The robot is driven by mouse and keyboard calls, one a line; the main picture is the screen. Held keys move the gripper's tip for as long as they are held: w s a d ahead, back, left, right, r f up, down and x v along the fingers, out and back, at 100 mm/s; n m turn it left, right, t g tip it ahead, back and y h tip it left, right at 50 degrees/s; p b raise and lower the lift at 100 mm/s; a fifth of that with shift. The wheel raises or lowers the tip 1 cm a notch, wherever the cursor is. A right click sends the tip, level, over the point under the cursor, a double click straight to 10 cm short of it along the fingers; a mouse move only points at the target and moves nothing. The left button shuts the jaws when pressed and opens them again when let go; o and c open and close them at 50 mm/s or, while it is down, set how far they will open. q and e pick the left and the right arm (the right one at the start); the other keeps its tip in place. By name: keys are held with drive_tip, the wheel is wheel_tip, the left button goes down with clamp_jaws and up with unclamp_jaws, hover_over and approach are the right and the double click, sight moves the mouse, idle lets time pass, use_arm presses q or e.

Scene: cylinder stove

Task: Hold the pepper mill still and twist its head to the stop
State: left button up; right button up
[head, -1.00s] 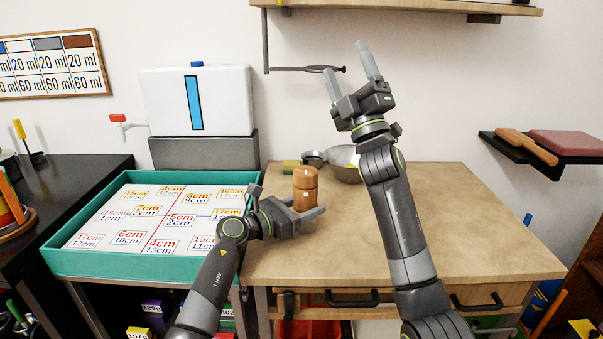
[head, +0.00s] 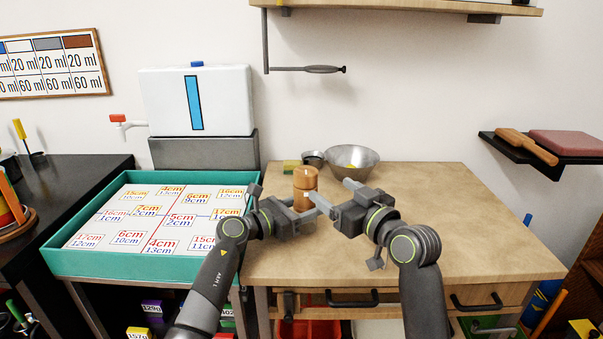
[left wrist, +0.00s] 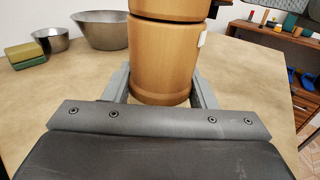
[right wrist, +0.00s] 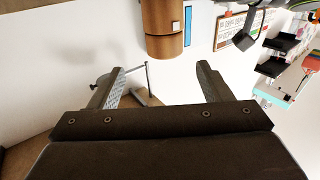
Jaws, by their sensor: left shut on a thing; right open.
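The pepper mill (head: 305,183) is a brown wooden cylinder standing upright on the worktop. The left wrist view shows the seam between its head (left wrist: 170,9) and body (left wrist: 160,62), and a small white tag near it. My left gripper (head: 304,208) is shut on the body, one finger on each side. My right gripper (head: 337,194) is open and empty, just right of the mill. In the right wrist view, the mill (right wrist: 163,28) lies beyond the open fingertips (right wrist: 158,76), at the top of the picture, not between them.
A large steel bowl (head: 352,158), a small steel bowl (head: 313,157) and a green-yellow block (head: 291,166) stand behind the mill. A green-rimmed tray (head: 80,270) with number cards is to the left. The worktop's right side (head: 460,210) is clear.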

sight(301, 173)
drive_tip(key=x, duration=1.1)
drive_tip(key=shift+w+a+f, duration=0.15)
drive_tip(key=shift+a, duration=0.35)
drive_tip(key=c, duration=1)
